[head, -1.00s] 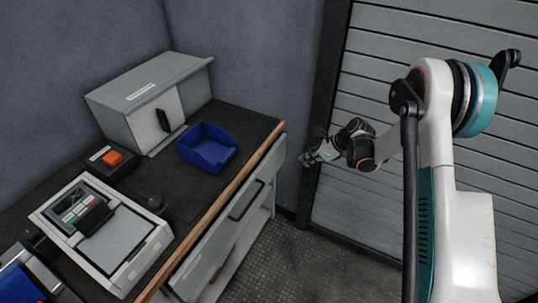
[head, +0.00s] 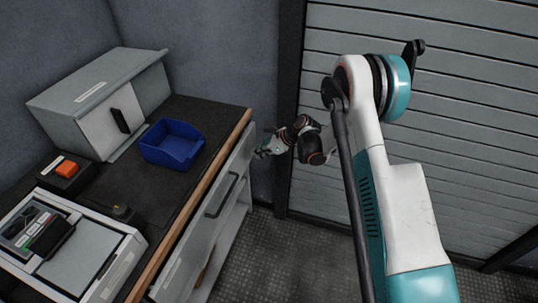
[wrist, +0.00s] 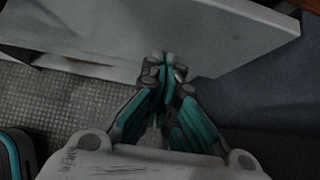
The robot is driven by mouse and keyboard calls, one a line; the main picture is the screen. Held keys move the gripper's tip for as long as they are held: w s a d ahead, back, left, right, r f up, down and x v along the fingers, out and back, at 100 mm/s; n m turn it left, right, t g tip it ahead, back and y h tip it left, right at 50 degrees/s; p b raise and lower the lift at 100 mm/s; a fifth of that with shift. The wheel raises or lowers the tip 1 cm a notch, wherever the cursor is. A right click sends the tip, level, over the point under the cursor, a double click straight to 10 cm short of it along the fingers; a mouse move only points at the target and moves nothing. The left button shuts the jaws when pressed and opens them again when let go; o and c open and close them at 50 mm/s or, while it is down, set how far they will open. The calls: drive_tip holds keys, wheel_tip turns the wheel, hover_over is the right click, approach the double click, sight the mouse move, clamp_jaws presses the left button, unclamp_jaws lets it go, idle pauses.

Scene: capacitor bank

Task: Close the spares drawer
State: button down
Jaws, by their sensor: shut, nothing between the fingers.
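The spares drawer (head: 210,215) is the light grey front with a dark bar handle (head: 221,195) under the bench's wooden edge. It appears to stand out a little from the bench; how far I cannot tell. My gripper (head: 263,150) is shut and empty, just off the drawer's far end. In the wrist view my fingertips (wrist: 165,66) are together at the lower edge of a pale grey panel (wrist: 200,35), which looks like the drawer front. Whether they touch it I cannot tell.
The bench top (head: 200,105) carries a blue bin (head: 172,145), a grey cabinet (head: 85,105), an orange button box (head: 68,170) and an instrument (head: 80,255). A slatted shutter (head: 450,100) stands behind my arm. The floor (head: 280,260) beside the bench is clear.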

sight(246, 146)
drive_tip(key=shift+w+a, duration=0.35)
drive_tip(key=shift+a, duration=0.45)
drive_tip(key=a, duration=0.1)
drive_tip(key=w+a, duration=0.1)
drive_tip(key=a, duration=0.1)
drive_tip(key=w+a, duration=0.1)
drive_tip(key=a, duration=0.1)
drive_tip(key=shift+r, duration=0.1)
